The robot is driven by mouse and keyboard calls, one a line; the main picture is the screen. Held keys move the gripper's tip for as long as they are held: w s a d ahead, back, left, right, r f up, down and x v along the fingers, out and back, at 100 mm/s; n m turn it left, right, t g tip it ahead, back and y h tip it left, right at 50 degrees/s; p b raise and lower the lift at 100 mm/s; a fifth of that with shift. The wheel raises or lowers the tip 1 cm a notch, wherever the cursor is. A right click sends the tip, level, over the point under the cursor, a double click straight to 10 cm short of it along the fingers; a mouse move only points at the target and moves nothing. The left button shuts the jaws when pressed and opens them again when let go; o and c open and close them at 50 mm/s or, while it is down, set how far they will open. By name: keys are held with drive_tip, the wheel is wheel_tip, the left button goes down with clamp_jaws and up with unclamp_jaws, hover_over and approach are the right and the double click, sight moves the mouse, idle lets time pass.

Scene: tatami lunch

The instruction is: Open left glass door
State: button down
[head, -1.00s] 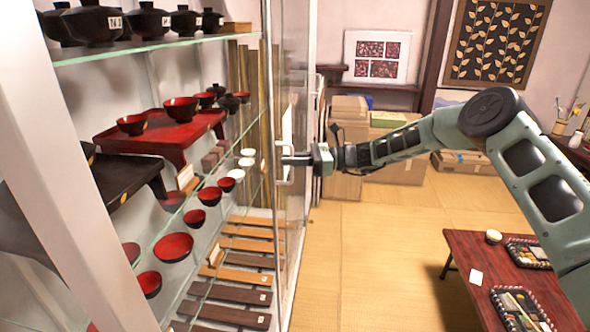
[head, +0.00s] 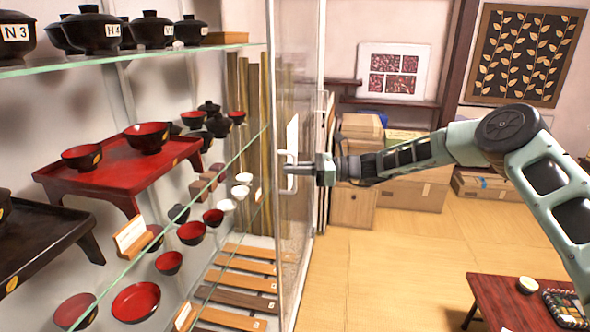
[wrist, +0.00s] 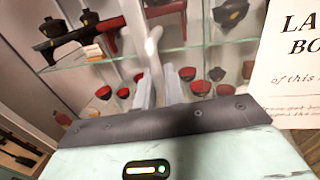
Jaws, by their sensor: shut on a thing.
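The glass door (head: 298,95) stands at the right end of the display cabinet in the head view and is seen nearly edge-on. Its white vertical handle (head: 287,180) sits about halfway up. My gripper (head: 296,168) reaches in from the right and is shut on the handle. In the wrist view, my gripper's two fingers (wrist: 160,92) close around the pale handle (wrist: 153,45), with the glass and shelves behind it. The fingertips' exact contact is small and partly blurred. The left side of the cabinet shows open shelves with no glass visible in front.
Glass shelves (head: 160,55) hold black lidded bowls, a red stand (head: 110,170) and several red bowls. Cardboard boxes (head: 410,185) stand behind my arm. A low red table (head: 500,300) is at lower right. Tatami floor (head: 390,270) between is clear. A printed sign (wrist: 295,65) shows in the wrist view.

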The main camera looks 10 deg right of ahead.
drive_tip(key=c, duration=1.6)
unclamp_jaws()
drive_tip(key=shift+c, duration=0.2)
drive_tip(key=shift+d, duration=0.1)
drive_tip(key=s+d+b, duration=0.2)
drive_tip(key=d+b, duration=0.1)
drive_tip(key=d, duration=1.4)
drive_tip(key=shift+s, duration=0.35)
